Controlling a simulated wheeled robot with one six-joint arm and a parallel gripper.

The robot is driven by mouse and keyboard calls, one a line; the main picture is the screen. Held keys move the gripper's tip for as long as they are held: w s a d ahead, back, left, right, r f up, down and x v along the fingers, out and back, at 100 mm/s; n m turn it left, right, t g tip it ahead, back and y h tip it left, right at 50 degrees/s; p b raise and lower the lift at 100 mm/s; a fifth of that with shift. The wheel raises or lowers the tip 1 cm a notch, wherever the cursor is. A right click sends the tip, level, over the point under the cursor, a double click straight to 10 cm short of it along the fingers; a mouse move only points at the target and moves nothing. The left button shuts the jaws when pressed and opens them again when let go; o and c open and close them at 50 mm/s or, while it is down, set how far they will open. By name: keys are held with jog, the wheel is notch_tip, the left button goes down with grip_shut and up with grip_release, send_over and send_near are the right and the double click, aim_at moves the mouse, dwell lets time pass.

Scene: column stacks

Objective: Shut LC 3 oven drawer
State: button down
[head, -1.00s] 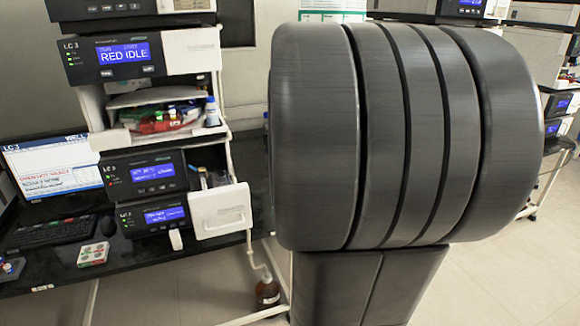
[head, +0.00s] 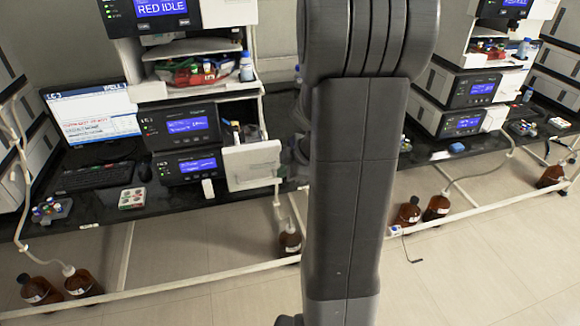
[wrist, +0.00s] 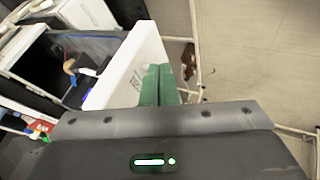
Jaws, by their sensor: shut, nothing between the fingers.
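The LC 3 oven drawer (head: 251,163) stands open, its white front out past the two dark modules of the LC 3 stack. In the wrist view its front panel (wrist: 128,66) shows from above, with the dark inside and small coloured parts behind it. My gripper's green fingers (wrist: 162,86) are shut and empty, just outside the outer face of that panel. I cannot tell whether they touch it. In the head view my arm hides the fingers.
The LC 3 monitor (head: 97,118), keyboard (head: 95,178) and a vial rack (head: 132,198) stand left of the stack. A brown bottle (head: 290,240) is on the floor below the drawer. Another stack (head: 468,88) stands to the right. The floor in front is open.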

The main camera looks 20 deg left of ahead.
jog(key=shift+w+a+p, duration=0.35)
jog(key=shift+w+a, duration=0.15)
jog(key=shift+w, duration=0.35)
